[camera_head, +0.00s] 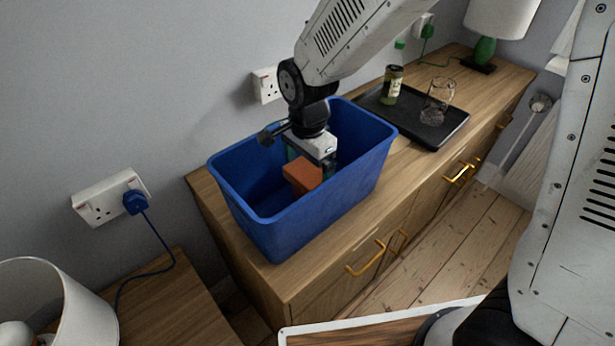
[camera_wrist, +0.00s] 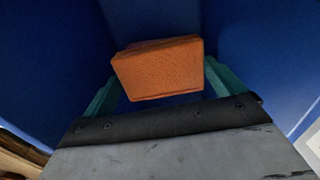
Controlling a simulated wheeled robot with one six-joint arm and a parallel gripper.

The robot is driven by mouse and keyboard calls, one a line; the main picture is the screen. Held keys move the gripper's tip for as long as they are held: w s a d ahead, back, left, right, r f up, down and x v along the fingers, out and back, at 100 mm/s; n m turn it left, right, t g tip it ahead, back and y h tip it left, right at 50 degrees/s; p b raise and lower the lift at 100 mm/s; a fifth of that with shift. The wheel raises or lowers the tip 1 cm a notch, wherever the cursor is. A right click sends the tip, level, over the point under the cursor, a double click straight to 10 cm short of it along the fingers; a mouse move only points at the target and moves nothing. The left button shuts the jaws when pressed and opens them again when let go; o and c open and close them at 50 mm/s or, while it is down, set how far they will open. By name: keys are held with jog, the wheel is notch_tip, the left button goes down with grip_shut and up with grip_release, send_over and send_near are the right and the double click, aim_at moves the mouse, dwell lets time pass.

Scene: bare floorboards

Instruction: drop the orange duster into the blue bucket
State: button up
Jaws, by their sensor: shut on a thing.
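The blue bucket (camera_head: 290,222) is a rectangular open tub on top of the wooden sideboard. My gripper (camera_head: 312,165) reaches down into its mouth from above. It is shut on the orange duster (camera_head: 301,175), a block-like piece, which also shows in the wrist view (camera_wrist: 158,70) between the two green fingertips. The duster is inside the bucket's walls in the head view. The blue walls fill the wrist view around it. The bucket's floor under the duster is hidden, so I cannot tell how far above it the duster is.
A black tray (camera_head: 432,127) with a jar (camera_head: 391,86) and a clear glass (camera_head: 437,100) stands right of the bucket on the sideboard. A lamp (camera_head: 490,35) stands at the far end. A white lampshade (camera_head: 60,300) is at lower left. Sockets are on the wall.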

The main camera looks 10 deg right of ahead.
aim_at(308, 172)
jog(key=shift+f, duration=1.5)
jog(key=shift+f, duration=0.6)
jog(key=o, duration=0.7)
jog(key=shift+r, duration=0.15)
